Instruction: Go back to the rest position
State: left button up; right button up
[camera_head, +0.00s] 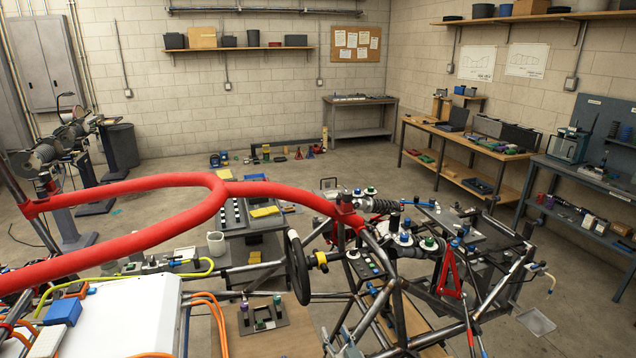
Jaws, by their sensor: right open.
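The tube chassis (395,310) fills the lower right, with bare metal tubes and red padded bars (130,186) that cross from the left edge to the middle. A black steering wheel (298,268) stands upright at its centre. My right gripper is open, but its outline is hard to tell from the crowded chassis parts, and I see nothing held in it. I cannot make out my left gripper.
A white panel (115,318) with orange hoses lies at lower left. A dark tray (262,318) sits near the bottom middle. Workbenches (470,150) with tools line the right wall. A small table (360,102) stands at the back. The floor (290,178) between is partly clear.

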jog(key=s+d+f+g+h, duration=0.2)
jog(key=s+d+f+g, duration=0.3)
jog(key=s+f, duration=0.55)
jog(key=s+d+f+g+h, duration=0.1)
jog(key=s+d+f+g, duration=0.25)
jog(key=s+f, duration=0.45)
jog(key=s+d+f+n+g+h, duration=0.1)
jog(key=s+d+f+g, duration=0.2)
jog(key=s, duration=0.9)
jog(key=s+d+f+g+h, duration=0.1)
jog(key=s+d+f+g, duration=0.1)
jog(key=s+d+f, duration=0.6)
jog(key=s+a+f, duration=0.2)
jog(key=a+f, duration=0.1)
jog(key=f, duration=1.7)
jog(key=s+d+f+g, duration=0.2)
jog(key=s+f, duration=1.1)
jog(key=f, duration=0.3)
jog(key=shift+s+f, duration=0.3)
jog(key=shift+s, duration=0.1)
